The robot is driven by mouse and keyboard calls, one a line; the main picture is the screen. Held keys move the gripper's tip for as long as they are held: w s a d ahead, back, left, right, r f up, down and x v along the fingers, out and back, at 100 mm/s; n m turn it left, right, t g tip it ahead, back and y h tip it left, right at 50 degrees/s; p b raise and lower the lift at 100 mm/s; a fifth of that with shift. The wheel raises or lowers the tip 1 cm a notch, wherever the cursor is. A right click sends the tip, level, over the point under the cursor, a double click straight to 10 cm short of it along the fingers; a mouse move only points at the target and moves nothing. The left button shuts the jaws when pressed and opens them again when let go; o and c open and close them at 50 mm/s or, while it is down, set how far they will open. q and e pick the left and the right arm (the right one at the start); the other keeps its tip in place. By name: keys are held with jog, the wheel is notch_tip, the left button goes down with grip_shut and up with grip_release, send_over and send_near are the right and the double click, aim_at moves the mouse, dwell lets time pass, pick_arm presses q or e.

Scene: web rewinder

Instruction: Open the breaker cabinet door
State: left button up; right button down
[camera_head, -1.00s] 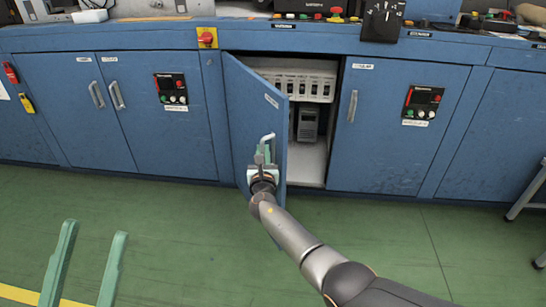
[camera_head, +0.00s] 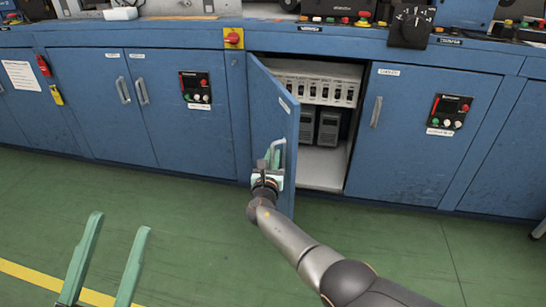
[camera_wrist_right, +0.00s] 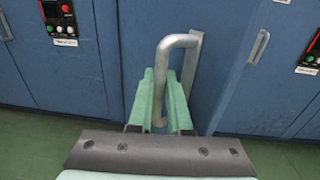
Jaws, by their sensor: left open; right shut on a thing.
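The breaker cabinet door (camera_head: 268,112) is blue and stands swung part way out, hinged on its left side. Behind it the cabinet interior (camera_head: 322,166) shows a row of breakers (camera_head: 315,88) and dark grey units (camera_head: 317,126) below. My right gripper (camera_head: 269,165) is shut on the door's metal handle (camera_head: 281,145). In the right wrist view the green fingers of the right gripper (camera_wrist_right: 161,95) close around the lower part of the upright handle (camera_wrist_right: 178,42). My left gripper (camera_head: 117,226) is open and empty over the floor at lower left.
Shut blue doors stand left (camera_head: 102,105) and right (camera_head: 415,135) of the opening. A red knob on a yellow plate (camera_head: 234,38) sits above the door. The green floor (camera_head: 180,205) in front is clear.

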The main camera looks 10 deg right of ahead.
jog(key=shift+s+f, duration=0.1)
jog(key=c, duration=0.9)
grip_release()
jog(key=shift+o, duration=0.2)
jog(key=shift+d, duration=0.1)
